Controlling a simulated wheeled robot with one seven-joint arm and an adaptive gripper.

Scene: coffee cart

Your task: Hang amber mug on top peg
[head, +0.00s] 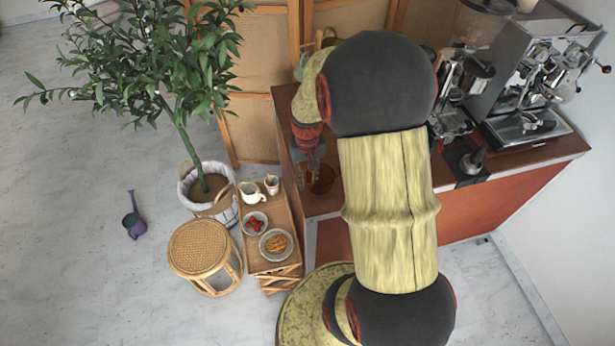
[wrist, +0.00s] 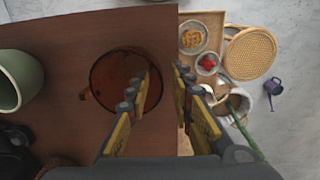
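The amber mug (wrist: 112,66) is see-through brown and stands on the brown counter (wrist: 60,40) near its edge, its handle at the lower left in the wrist view. In the head view the mug (head: 324,180) is partly hidden by my arm. My gripper (wrist: 160,82) is open above the mug. In the wrist view one finger overlaps the mug's right side and the other lies to the right of the rim, over the counter edge. I cannot tell whether either finger touches it. I cannot make out the top peg in either view.
A green mug (wrist: 20,80) stands on the counter left of the amber one. A coffee machine (head: 530,90) stands at the counter's right. A small wooden table (head: 262,208) with bowls, a stool (head: 205,252) and a potted tree (head: 185,130) stand beyond the counter's left edge.

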